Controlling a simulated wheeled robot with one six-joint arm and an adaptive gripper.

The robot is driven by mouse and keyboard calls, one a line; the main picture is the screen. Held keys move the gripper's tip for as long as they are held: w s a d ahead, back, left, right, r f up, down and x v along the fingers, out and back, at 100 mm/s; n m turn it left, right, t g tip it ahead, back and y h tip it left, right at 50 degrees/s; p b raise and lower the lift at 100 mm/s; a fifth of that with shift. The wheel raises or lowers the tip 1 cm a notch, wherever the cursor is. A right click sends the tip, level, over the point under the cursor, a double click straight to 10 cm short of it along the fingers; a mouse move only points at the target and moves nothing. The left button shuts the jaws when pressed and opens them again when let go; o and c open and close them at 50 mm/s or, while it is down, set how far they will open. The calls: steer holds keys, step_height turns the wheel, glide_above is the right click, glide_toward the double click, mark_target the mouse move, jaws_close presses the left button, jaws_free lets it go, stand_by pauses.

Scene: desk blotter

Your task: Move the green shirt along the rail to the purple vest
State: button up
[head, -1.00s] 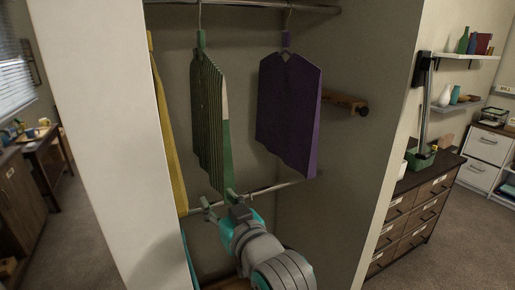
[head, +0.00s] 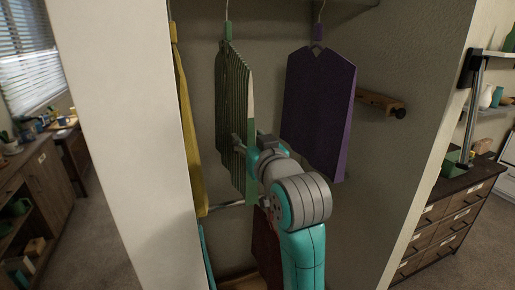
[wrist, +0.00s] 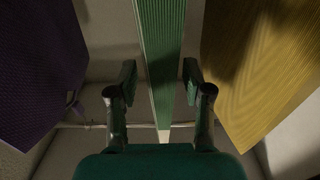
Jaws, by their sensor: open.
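The green striped shirt (head: 234,120) hangs from its hanger in the closet, between a yellow garment and the purple vest (head: 317,115). In the wrist view the shirt (wrist: 161,45) is seen edge-on in the middle, with the vest (wrist: 35,70) at the left. My gripper (head: 246,147) is at the shirt's front edge, at about mid-height. In the wrist view my gripper (wrist: 160,75) is open, its fingers on either side of the shirt's edge with gaps visible on both sides. My wrist and arm hide the shirt's lower right part in the head view.
The yellow garment (head: 187,120) hangs left of the shirt and shows at the right in the wrist view (wrist: 260,70). A lower rail (head: 226,204) crosses below, with a dark red garment (head: 267,245) under it. A wooden peg (head: 381,103) juts from the right wall.

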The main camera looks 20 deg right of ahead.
steer(key=shift+w, duration=1.9)
jaws_close()
